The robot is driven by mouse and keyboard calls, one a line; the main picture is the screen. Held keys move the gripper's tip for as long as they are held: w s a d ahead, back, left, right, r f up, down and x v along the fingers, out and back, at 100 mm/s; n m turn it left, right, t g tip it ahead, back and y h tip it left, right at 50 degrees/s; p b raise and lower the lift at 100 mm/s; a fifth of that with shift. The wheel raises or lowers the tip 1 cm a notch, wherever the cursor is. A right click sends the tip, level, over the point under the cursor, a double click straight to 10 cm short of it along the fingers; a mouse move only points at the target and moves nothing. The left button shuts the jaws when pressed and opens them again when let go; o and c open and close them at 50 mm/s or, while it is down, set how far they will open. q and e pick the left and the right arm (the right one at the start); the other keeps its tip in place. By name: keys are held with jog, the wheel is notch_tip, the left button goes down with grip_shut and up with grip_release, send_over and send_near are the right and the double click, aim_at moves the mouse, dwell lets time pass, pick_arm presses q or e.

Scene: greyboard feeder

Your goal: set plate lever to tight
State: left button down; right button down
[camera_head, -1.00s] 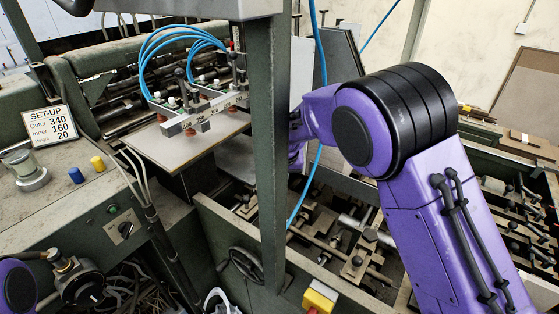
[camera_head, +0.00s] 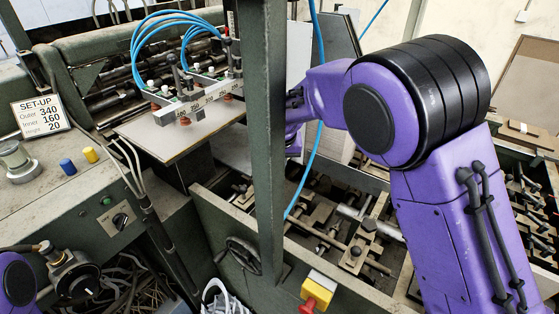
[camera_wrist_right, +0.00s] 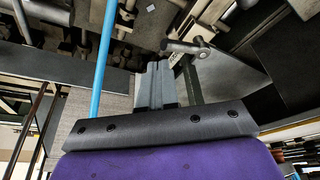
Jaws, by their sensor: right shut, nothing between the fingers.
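My right gripper (camera_wrist_right: 158,75) is shut and empty in the right wrist view, its two grey fingers side by side. Just beyond the fingertips, slightly to the right, is a grey metal lever-like handle (camera_wrist_right: 185,46) with a rounded end and a small pale tag. It may be the plate lever; I cannot read its setting. The fingers appear close to it, but I cannot tell whether they touch. In the head view my right arm reaches behind the green post, and its gripper is hidden there. My left gripper is out of view.
A green post (camera_head: 259,150) stands in front of my right forearm. A blue hose (camera_head: 320,140) hangs beside it and also passes left of the fingers in the wrist view (camera_wrist_right: 102,60). A grey board (camera_head: 185,137) lies under the suction bar (camera_head: 190,108). A set-up sign (camera_head: 40,114) stands left.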

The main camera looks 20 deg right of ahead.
jog(key=b+v, duration=0.1)
jog(key=v, duration=0.7)
jog(key=shift+s, duration=0.2)
